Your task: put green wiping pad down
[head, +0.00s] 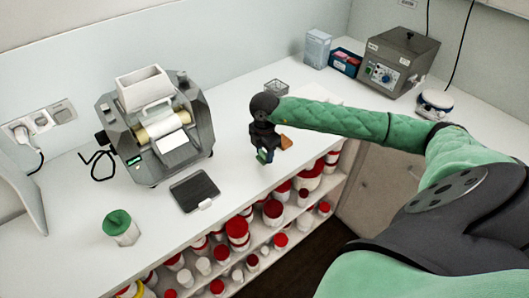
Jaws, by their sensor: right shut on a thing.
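My right gripper (268,156) hangs at the end of my green-sleeved arm, fingers down, over the front edge of the white counter (240,125). It is shut on a small green piece (262,157), most likely the green wiping pad, of which only a little shows between the dark fingers. An orange-brown patch shows at the gripper's right side; I cannot tell what it is. Whether the pad touches the counter is not clear. My left gripper is not in view.
A wire basket (276,87) is behind the gripper. A grey heater box (398,62) stands back right. Shelves below hold red-lidded jars (237,231).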

